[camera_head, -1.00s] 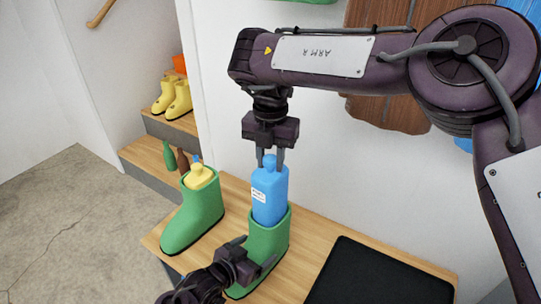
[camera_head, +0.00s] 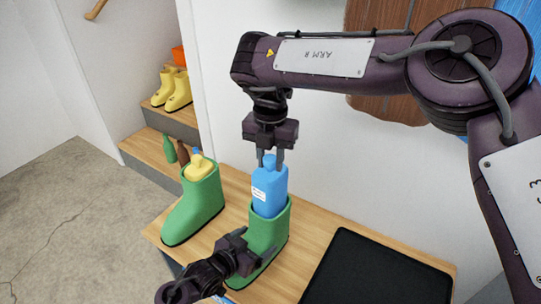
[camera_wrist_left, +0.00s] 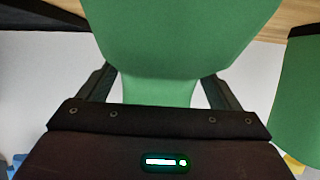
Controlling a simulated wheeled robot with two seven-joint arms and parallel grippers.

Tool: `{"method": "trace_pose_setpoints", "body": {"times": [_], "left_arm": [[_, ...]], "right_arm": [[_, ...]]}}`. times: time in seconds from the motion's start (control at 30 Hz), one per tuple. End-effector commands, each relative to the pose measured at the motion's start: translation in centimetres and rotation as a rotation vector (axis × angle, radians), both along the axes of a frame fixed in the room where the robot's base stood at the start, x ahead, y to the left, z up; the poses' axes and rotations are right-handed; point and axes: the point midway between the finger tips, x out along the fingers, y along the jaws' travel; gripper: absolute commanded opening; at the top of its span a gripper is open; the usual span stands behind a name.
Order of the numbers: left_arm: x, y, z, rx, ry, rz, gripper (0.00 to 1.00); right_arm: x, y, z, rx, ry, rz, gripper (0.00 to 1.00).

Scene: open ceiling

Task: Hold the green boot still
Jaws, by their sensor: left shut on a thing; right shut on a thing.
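A green boot (camera_head: 270,232) stands upright on the wooden bench, and it fills the middle of the left wrist view (camera_wrist_left: 180,45). My left gripper (camera_head: 248,245) is shut on this boot from the near left side, with one finger on each side of it in the left wrist view. A blue bottle (camera_head: 268,192) stands with its lower part inside the boot's opening. My right gripper (camera_head: 270,158) is above, pointing down, shut on the top of the blue bottle. The bottle's lower end is hidden in the boot.
A second green boot (camera_head: 194,206) with a yellow bottle (camera_head: 200,166) in it stands to the left. A black mat (camera_head: 375,268) lies to the right on the bench (camera_head: 310,232). Yellow boots (camera_head: 175,90) and small bottles (camera_head: 169,150) stand on steps behind.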

Motion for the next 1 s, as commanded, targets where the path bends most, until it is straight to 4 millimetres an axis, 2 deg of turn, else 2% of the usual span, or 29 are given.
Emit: {"method": "trace_pose_setpoints", "body": {"times": [1.0], "left_arm": [[0.0,0.1,0.0,0.001,0.000,0.002,0.50]], "right_arm": [[0.0,0.0,-2.6,0.000,0.001,-0.001,0.00]]}}
